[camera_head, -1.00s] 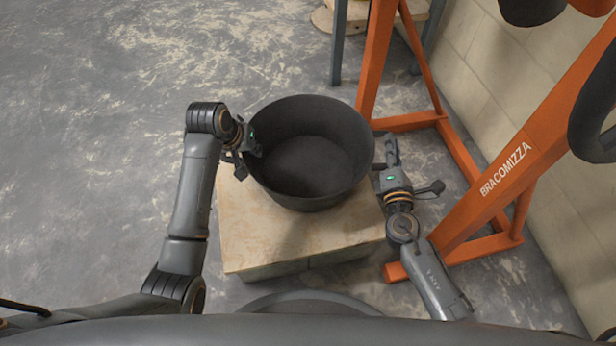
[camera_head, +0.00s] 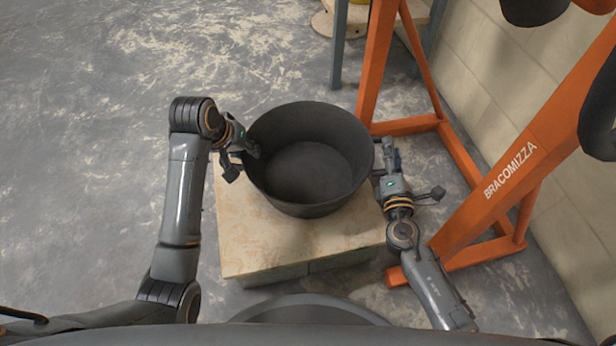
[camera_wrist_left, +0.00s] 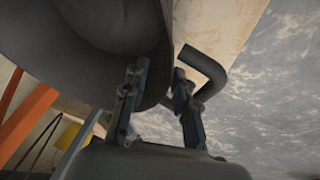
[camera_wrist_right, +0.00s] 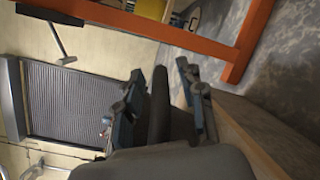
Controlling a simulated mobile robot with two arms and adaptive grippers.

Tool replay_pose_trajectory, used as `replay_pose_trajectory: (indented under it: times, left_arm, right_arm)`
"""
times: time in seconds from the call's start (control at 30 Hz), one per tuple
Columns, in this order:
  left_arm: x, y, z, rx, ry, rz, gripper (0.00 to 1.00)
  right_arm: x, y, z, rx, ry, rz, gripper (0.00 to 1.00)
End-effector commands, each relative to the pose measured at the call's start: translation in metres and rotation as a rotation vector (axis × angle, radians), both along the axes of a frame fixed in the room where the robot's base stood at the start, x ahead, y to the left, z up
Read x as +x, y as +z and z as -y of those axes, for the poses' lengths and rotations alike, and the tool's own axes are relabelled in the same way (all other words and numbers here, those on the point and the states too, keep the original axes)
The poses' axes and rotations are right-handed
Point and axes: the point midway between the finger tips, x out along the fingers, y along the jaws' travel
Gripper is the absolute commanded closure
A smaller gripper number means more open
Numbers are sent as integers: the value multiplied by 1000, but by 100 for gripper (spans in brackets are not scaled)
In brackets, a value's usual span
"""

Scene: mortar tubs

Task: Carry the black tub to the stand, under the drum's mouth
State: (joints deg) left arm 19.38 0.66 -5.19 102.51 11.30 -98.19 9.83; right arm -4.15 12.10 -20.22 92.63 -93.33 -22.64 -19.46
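The black tub (camera_head: 310,185) stands upright and empty on a pale block (camera_head: 245,240) in the head view. My left gripper (camera_head: 243,155) is at its left side; in the left wrist view its fingers (camera_wrist_left: 160,100) are apart, beside a bent grey handle (camera_wrist_left: 208,68) that one finger partly covers. My right gripper (camera_head: 388,160) is at the tub's right side; in the right wrist view its fingers (camera_wrist_right: 160,100) are apart, with a dark bar (camera_wrist_right: 158,105), probably the other handle, between them. I cannot pick out the drum's mouth or the stand with certainty.
An orange frame (camera_head: 515,170) lettered BRACOMIZZA stands at the right, close to my right arm, with dark parts (camera_head: 535,8) at its top. A grey-legged structure (camera_head: 338,50) is at the back. Tiled wall (camera_head: 490,80) lies beyond. Floor at the left is clear.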

Motion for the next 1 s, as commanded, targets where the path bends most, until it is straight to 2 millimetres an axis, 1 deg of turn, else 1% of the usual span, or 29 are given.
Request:
replay_pose_trajectory:
  times: [0.03, 0.2, 0.3, 0.4, 0.53, 0.63, 0.97, 1.0]
  left_arm:
    - [-4, 12, -2, 1, -1, 5, 72]
    - [-17, 42, -9, 3, 0, 4, 72]
    - [-22, 54, -12, 1, 0, 2, 72]
    - [-25, 61, -13, 1, -1, 0, 72]
    - [-27, 65, -14, 1, -1, -1, 72]
    - [-28, 65, -14, 1, -1, -2, 72]
    - [-27, 65, -14, 1, -1, -1, 72]
    - [-27, 65, -14, 1, -1, -1, 72]
  right_arm:
    - [0, 0, 0, 0, 0, 0, 61]
    - [0, 0, 0, 0, 0, 0, 61]
    - [0, 0, 0, 0, 0, 0, 61]
    - [0, 0, 0, 0, 0, 0, 61]
    - [0, 3, 0, 2, -1, 0, 61]
    - [0, 11, -1, 4, -2, -1, 61]
    - [0, 51, 0, 4, 1, 3, 61]
    - [0, 58, 0, 2, 1, 5, 61]
